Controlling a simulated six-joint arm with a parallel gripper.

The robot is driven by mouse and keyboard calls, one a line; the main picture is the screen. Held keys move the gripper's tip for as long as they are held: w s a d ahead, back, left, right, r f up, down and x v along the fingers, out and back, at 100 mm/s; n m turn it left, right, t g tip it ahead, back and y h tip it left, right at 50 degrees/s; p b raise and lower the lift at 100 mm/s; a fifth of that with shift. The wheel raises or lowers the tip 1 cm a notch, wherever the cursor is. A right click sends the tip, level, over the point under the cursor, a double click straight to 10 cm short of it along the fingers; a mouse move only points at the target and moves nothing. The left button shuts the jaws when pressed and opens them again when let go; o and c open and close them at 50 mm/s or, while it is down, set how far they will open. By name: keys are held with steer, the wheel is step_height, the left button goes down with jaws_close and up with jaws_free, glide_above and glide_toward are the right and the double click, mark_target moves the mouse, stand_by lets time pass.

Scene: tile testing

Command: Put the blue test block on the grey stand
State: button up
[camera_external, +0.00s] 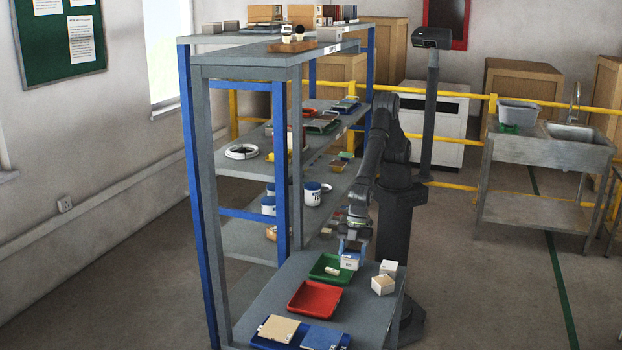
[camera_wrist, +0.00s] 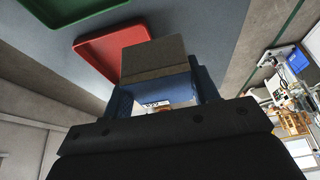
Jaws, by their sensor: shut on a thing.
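In the wrist view the held block (camera_wrist: 155,60) shows a grey-brown face, a blue face and a printed label, with a finger on each side. Whether it touches the bench is unclear. I cannot make out a separate grey stand; two pale blocks (camera_external: 383,285) sit close to the right of the held block.
A green tray (camera_external: 318,274) with a small cream piece lies left of the gripper. A red tray (camera_external: 315,299) is nearer the camera. A blue tray (camera_external: 262,343) at the front holds tan and blue tiles. Tall shelving (camera_external: 205,200) stands on the left.

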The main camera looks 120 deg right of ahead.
glide_above(375, 309)
steer(key=s+d, duration=0.1)
step_height(375, 309, down, 7)
steer(key=shift+s+f, duration=0.1)
steer(key=shift+s, duration=0.05)
steer(key=shift+f, duration=1.95)
steer(key=shift+f, duration=0.1)
steer(key=o, duration=1.2)
steer(key=shift+d+f, duration=0.1)
steer(key=shift+o, duration=0.2)
steer(key=v, duration=1.2)
